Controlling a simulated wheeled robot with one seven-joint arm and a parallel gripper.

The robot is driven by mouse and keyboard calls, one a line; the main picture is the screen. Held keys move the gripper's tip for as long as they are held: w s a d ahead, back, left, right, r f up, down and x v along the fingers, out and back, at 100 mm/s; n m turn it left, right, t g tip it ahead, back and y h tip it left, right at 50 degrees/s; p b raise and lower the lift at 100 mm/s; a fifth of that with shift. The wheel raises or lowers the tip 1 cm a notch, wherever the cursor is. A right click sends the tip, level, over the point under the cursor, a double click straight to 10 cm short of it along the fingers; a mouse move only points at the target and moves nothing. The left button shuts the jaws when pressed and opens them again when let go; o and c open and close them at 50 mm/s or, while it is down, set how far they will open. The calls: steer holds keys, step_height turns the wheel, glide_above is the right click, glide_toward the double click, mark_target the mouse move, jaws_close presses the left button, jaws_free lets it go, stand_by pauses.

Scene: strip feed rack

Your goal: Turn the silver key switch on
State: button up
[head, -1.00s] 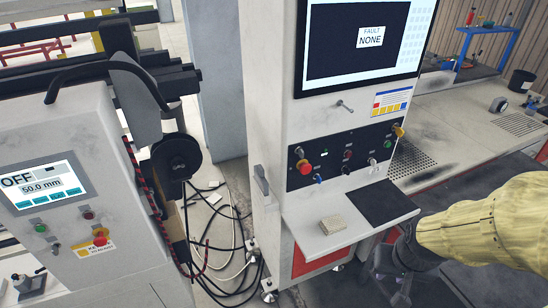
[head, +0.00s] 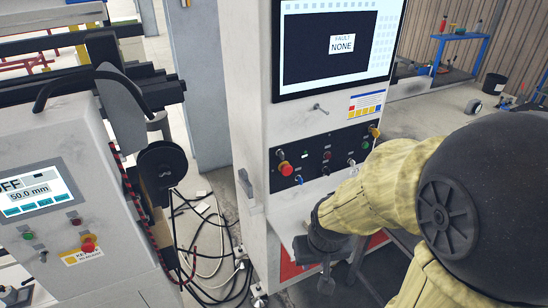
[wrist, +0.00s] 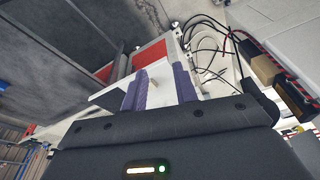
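A small silver switch (head: 351,162), seemingly the key switch, sits on the black control panel (head: 338,142) below the screen; it is too small to read its position. My gripper (head: 326,284) hangs low in front of the cabinet, below the panel and apart from the switch. In the wrist view, its two purple fingers (wrist: 160,90) are spread with nothing gripped between them. The switch cannot be made out in the wrist view.
The panel also carries a red mushroom button (head: 286,169), a blue knob (head: 299,180) and a yellow knob (head: 374,131). A white shelf (wrist: 108,98) juts out beneath, mostly hidden by my arm in the head view. Another machine (head: 75,150) stands left, with loose cables (head: 205,240) between.

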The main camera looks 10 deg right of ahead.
steer(key=w+d+n+t+y+b, duration=0.1)
steer(key=w+d+t+y+b, duration=0.1)
steer(key=w+t+b, duration=0.5)
steer(key=w+d+n+t+y+b, duration=0.2)
steer(key=w+t+b, duration=0.5)
steer(key=w, duration=1)
steer(key=shift+d+f+n+t+y, duration=0.15)
steer(key=shift+d+n+t+y, duration=0.15)
steer(key=shift+d+y, duration=0.45)
steer(key=shift+w, duration=0.1)
